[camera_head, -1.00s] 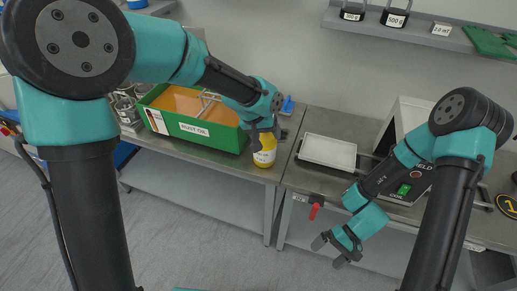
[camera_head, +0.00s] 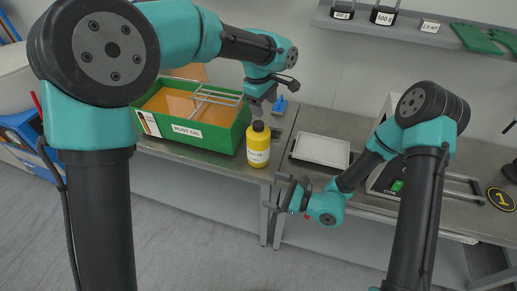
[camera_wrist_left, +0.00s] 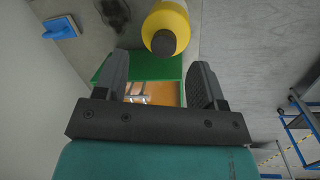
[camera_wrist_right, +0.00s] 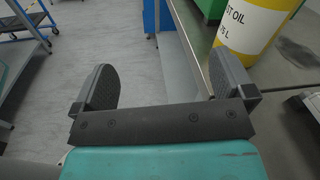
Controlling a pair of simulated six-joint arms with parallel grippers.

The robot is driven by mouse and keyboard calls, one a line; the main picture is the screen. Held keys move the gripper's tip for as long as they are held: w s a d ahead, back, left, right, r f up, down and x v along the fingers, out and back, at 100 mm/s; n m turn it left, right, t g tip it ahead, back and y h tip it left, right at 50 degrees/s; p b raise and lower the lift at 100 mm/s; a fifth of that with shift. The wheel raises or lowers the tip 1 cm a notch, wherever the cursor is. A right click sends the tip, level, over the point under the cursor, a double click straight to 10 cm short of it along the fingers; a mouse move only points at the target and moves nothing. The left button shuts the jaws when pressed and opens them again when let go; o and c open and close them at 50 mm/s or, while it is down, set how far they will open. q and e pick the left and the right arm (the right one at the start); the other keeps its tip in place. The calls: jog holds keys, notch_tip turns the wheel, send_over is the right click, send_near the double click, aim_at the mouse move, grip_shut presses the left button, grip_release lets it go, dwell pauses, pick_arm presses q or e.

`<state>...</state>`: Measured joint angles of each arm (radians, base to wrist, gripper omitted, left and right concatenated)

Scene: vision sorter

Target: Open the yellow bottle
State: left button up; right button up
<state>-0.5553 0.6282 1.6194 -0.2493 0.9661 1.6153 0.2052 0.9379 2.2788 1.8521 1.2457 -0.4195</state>
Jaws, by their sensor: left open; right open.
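The yellow bottle (camera_head: 258,154) stands upright at the front edge of the bench, with a white label and its black cap (camera_head: 258,126) on top. My left gripper (camera_head: 261,102) is open and empty, above and behind the bottle, apart from it. In the left wrist view the bottle (camera_wrist_left: 174,16) and its cap (camera_wrist_left: 163,43) show beyond the spread fingers. My right gripper (camera_head: 275,193) is open and empty in front of the bench edge, below and right of the bottle. In the right wrist view the bottle (camera_wrist_right: 250,28) is at the top right, its top out of frame.
A green box labelled RUST OIL (camera_head: 213,139), with orange contents and a wire rack, is just left of the bottle. A white tray (camera_head: 323,150) lies to the right. A blue object (camera_head: 280,105) is behind the bottle.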

aim_at(259, 148)
pick_arm(q)
jog(key=n, duration=0.1)
jog(key=w+a+n+y, duration=0.1)
jog(key=f+n, duration=0.1)
jog(key=shift+w+a+n+g+y, duration=0.25)
jog(key=shift+a+n+g+y, duration=0.05)
jog(key=shift+a+n, duration=0.1)
pick_arm(e)
jog(key=w+m+t+h, duration=0.1)
jog(key=w+m+t, duration=0.1)
jog(key=w+d+m+t+h, duration=0.1)
jog(key=w+m+t+h, duration=0.1)
jog(key=w+m, duration=0.1)
jog(key=w+d+m+t+h, duration=0.1)
jog(key=w+m+t+h, duration=0.1)
jog(key=w, duration=0.1)
jog(key=shift+w+d+r+m+t, duration=0.2)
jog(key=shift+m+t, duration=0.1)
jog(key=shift+t, duration=0.1)
jog(key=x, duration=1.2)
jog(key=shift+a, duration=0.1)
jog(key=shift+c, duration=0.3)
